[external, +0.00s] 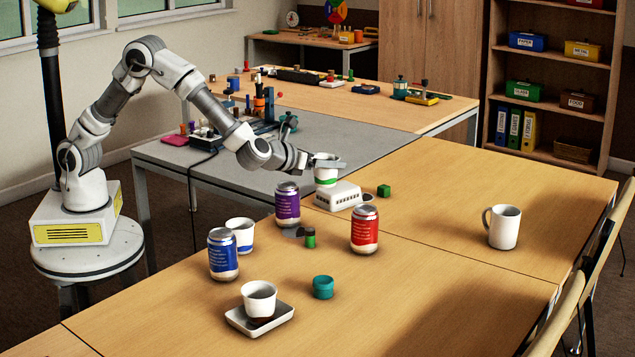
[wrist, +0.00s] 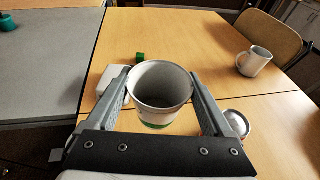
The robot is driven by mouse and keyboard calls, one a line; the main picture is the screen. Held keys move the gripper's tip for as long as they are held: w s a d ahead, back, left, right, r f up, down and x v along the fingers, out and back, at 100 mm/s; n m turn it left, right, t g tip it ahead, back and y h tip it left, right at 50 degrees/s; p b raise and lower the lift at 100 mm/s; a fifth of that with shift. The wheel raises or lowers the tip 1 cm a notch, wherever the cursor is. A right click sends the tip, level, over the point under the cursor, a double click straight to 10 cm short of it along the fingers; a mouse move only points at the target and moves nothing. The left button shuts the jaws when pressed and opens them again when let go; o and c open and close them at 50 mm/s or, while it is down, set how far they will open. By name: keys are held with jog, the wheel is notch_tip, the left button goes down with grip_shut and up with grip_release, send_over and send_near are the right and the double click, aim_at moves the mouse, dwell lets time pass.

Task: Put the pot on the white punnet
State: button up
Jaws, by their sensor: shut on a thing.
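The pot (external: 326,174), white with a green band, is held upright between the fingers of my gripper (external: 328,162). In the wrist view the pot (wrist: 160,88) has its open mouth toward the camera, and it looks empty. The jaws (wrist: 162,95) are shut on its sides. The white punnet (external: 340,197), a low white box with dark slots in its side, is on the table just below the pot. In the wrist view part of the punnet (wrist: 109,82) shows beyond the left finger. I cannot tell whether the pot touches it.
A purple can (external: 287,205), a red can (external: 364,230) and a small green cube (external: 384,190) are nearby. A white mug (external: 503,228) stands right.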

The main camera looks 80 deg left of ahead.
aim_at(339, 187)
jog(key=w+a+r, duration=0.2)
jog(key=a, duration=0.6)
jog(key=w+a+f+b, duration=0.1)
jog(key=a+f, duration=0.1)
jog(key=a, duration=0.1)
jog(key=w+a+f+b, duration=0.1)
jog(key=w+a+f, duration=0.1)
jog(key=a, duration=0.1)
jog(key=w+a+f+b, duration=0.1)
jog(key=a+f, duration=0.1)
jog(key=a, duration=0.2)
jog(key=shift+w+a+f, duration=0.1)
jog(key=shift+w+f, duration=0.15)
jog(key=shift+f+b, duration=0.9)
jog(key=shift+f, duration=1.05)
jog(key=shift+f+b, duration=0.25)
jog(key=shift+b, duration=0.05)
jog(key=o, duration=1)
jog(key=shift+r, duration=0.1)
jog(key=shift+o, duration=0.2)
